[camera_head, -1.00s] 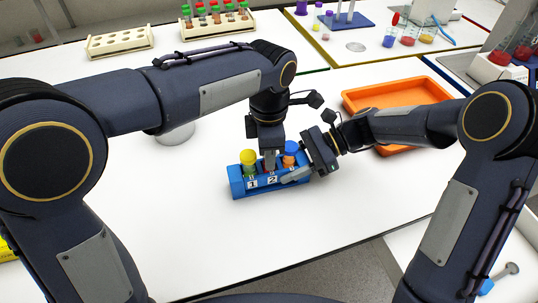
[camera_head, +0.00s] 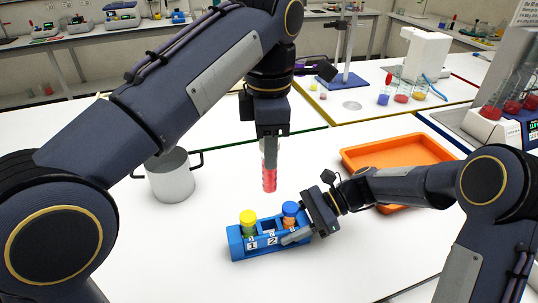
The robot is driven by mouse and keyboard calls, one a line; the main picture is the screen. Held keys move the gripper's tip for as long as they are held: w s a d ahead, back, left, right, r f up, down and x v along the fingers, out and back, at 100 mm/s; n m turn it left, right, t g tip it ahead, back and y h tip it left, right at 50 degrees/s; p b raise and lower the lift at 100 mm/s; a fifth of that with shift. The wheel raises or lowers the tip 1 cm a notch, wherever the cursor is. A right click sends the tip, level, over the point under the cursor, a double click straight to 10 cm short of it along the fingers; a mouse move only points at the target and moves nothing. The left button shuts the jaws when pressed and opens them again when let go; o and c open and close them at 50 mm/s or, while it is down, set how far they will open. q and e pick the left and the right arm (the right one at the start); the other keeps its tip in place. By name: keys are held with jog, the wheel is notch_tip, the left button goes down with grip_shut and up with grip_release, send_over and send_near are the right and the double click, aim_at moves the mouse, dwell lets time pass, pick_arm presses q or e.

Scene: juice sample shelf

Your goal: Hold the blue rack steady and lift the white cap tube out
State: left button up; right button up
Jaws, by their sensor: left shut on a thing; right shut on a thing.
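The blue rack (camera_head: 238,252) stands on the white table, with slots labelled 1 and 2 in view. A yellow-capped tube (camera_head: 248,218) is in slot 1 and a blue-capped tube (camera_head: 290,210) is at the right end. The slot behind label 2 is empty. My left gripper (camera_head: 270,140) is shut on a clear tube with red contents (camera_head: 269,178), held upright above and clear of the rack. Its cap is hidden by the fingers. My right gripper (camera_head: 303,236) is shut on the rack's right end.
An orange tray (camera_head: 396,152) lies to the right, behind my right arm. A metal pot (camera_head: 170,178) stands to the left, behind the rack. Colourful small beakers (camera_head: 402,97) and a blue-based stand (camera_head: 343,80) are farther back. The table in front of the rack is clear.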

jog(key=o, duration=1.2)
jog(key=shift+c, duration=0.2)
